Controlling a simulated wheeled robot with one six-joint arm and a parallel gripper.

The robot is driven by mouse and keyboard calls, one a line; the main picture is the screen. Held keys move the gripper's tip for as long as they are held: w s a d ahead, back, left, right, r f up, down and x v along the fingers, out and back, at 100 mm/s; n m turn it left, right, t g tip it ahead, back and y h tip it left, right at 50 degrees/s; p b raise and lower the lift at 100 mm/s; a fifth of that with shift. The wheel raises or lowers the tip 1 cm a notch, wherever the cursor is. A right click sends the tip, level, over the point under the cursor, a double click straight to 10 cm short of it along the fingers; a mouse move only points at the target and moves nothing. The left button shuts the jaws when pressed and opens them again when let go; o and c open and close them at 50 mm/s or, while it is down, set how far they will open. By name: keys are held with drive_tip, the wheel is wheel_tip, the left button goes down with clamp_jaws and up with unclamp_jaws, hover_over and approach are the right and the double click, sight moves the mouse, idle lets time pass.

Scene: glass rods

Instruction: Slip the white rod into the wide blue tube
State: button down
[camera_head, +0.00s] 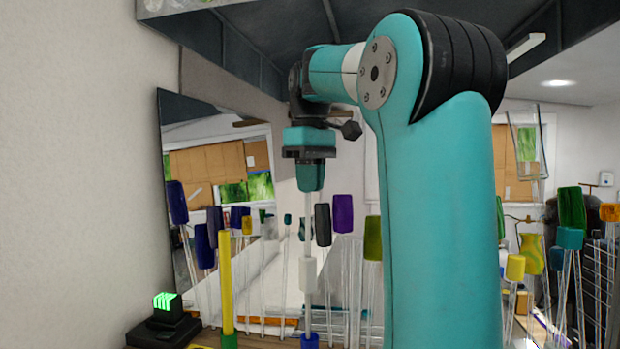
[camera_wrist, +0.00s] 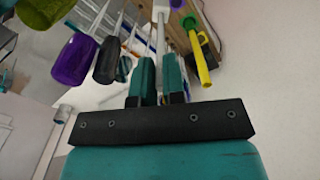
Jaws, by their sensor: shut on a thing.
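My gripper (camera_head: 310,178) points down near the middle of the head view, with its teal fingers closed on the upper part of a thin pale rod. In the wrist view my gripper (camera_wrist: 160,78) has this rod between its fingers. The white rod (camera_head: 308,275) shows a white sleeve below the gripper and hangs about upright; the sleeve also shows in the wrist view (camera_wrist: 160,14). A blue-violet piece (camera_head: 309,341) sits directly below it at the bottom edge, perhaps part of the blue tube. I cannot tell whether the rod's lower end is inside it.
A yellow tube (camera_head: 226,285) with a green base stands just left of the rod. Glass rods with dark, purple (camera_head: 342,213) and olive caps stand close behind and right. A small black device (camera_head: 163,325) with a green light sits at the left wall. My arm hides much of the right.

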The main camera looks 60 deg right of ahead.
drive_tip(key=shift+f+b, duration=2.45)
drive_tip(key=shift+f, duration=1.2)
drive_tip(key=c, duration=1.1)
unclamp_jaws()
drive_tip(key=shift+r, duration=0.1)
wheel_tip(320, 180, up, 17)
drive_tip(key=p, duration=1.4)
drive_tip(key=shift+r+p, duration=0.1)
drive_tip(key=shift+p, duration=0.3)
